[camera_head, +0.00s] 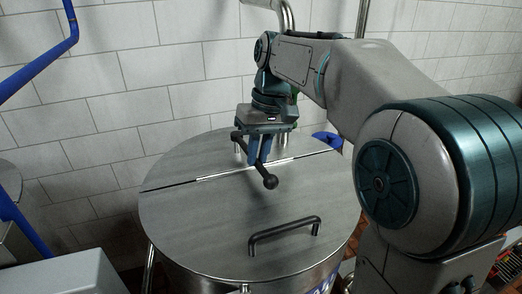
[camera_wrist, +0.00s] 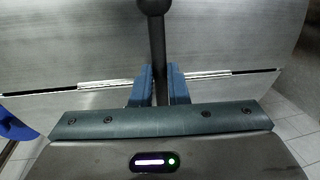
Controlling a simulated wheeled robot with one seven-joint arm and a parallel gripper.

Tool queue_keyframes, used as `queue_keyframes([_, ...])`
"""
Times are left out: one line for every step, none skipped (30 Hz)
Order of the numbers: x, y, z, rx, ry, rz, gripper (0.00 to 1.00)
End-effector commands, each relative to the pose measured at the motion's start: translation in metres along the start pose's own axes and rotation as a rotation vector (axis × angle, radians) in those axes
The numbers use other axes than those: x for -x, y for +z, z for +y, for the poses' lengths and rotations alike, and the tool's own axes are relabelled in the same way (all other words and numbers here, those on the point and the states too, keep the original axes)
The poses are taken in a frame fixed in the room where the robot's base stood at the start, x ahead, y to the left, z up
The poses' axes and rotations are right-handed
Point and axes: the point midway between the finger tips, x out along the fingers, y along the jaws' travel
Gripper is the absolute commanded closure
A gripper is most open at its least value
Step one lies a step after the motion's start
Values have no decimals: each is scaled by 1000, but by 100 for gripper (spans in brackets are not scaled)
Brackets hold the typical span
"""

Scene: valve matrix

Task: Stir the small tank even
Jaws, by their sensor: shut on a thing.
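The small tank (camera_head: 185,225) is a round steel vessel with a flat two-part lid, split by a seam across it. A dark crank bar with a ball knob (camera_head: 270,182) stands above the lid near the seam. My gripper (camera_head: 260,155) points down over the lid, its blue fingers shut on the dark crank bar. In the wrist view the crank bar (camera_wrist: 158,60) runs up from between the blue fingers (camera_wrist: 158,88), with its ball knob at the top edge. The lid is closed and hides the tank's contents.
A black lid handle (camera_head: 284,232) rises from the front half of the lid. Blue pipes (camera_head: 40,60) run at the left, by a pale box (camera_head: 70,275). A tiled wall (camera_head: 110,85) stands close behind. A blue part (camera_head: 328,140) sits at the lid's right edge.

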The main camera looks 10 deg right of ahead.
Motion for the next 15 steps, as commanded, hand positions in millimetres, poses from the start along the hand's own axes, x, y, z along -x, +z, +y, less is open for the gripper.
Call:
queue_keyframes([2, -1, 0, 3, 2, 5, 100])
queue_keyframes([2, -1, 1, 3, 2, 5, 100])
queue_keyframes([2, -1, 1, 3, 2, 6, 100])
queue_keyframes([2, -1, 1, 2, 2, 6, 100])
queue_keyframes([2, -1, 1, 2, 3, 6, 100])
queue_keyframes([2, -1, 1, 2, 3, 6, 100])
queue_keyframes([2, -1, 1, 1, 3, 7, 100])
queue_keyframes([3, -1, 2, 1, 3, 7, 100])
queue_keyframes([3, -1, 2, 1, 3, 7, 80])
queue_keyframes([3, -1, 2, 1, 3, 8, 72])
queue_keyframes([3, -1, 2, 0, 3, 7, 64])
queue_keyframes([2, -1, 2, 0, 3, 7, 64])
queue_keyframes([2, -1, 2, 0, 2, 6, 64])
queue_keyframes([2, -1, 1, 0, 2, 6, 64])
queue_keyframes([2, -1, 1, 0, 2, 5, 64])
